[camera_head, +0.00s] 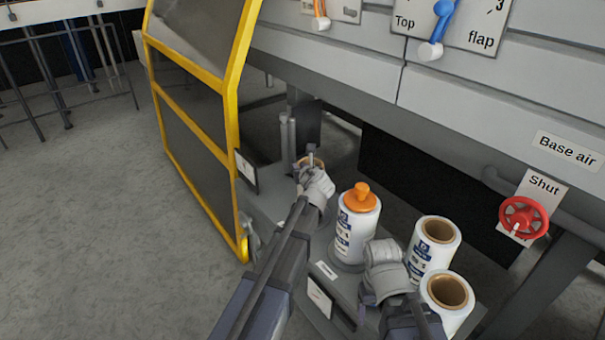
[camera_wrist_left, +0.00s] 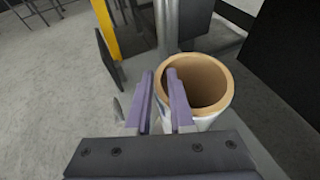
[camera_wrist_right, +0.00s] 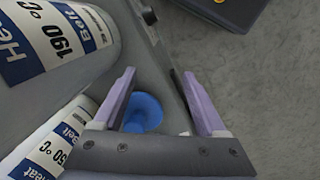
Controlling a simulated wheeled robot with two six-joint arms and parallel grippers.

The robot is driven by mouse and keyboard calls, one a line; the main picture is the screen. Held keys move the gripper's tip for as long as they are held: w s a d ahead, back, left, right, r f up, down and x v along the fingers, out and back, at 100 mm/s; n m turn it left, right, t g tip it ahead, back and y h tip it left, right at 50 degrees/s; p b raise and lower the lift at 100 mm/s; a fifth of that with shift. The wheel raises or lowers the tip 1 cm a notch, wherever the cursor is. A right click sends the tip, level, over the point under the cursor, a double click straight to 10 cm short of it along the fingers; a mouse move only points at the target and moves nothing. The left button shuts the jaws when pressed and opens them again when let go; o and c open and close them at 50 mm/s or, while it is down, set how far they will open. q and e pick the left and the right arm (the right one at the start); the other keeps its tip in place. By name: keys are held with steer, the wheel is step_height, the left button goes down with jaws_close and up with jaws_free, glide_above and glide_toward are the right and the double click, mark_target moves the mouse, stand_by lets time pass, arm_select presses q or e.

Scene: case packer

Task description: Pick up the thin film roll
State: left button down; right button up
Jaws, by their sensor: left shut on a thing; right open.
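A film roll with a wide brown core and only a thin white layer around it (camera_wrist_left: 222,85) stands at the far end of the grey shelf. It also shows in the head view, mostly hidden behind my left gripper (camera_head: 311,156). In the left wrist view my left gripper (camera_wrist_left: 158,76) is shut on the roll's near wall, one finger inside the core and one outside. My right gripper (camera_wrist_right: 160,72) is open with nothing between its fingertips, low by the near part of the shelf.
A white roll with an orange plug (camera_head: 345,238) and two white rolls with brown cores (camera_head: 432,262) (camera_head: 446,312) stand on the shelf (camera_head: 325,268). A yellow-framed guard (camera_head: 238,190) is at left. A red valve wheel (camera_head: 524,217) is at right. A blue round part (camera_wrist_right: 143,112) lies below my right gripper.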

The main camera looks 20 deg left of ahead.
arm_select(q)
step_height(320, 180, up, 10)
steer(key=p, duration=0.9)
arm_select(e)
step_height(320, 180, up, 10)
arm_select(q)
steer(key=shift+f, duration=0.1)
arm_select(e)
steer(key=shift+f, duration=0.1)
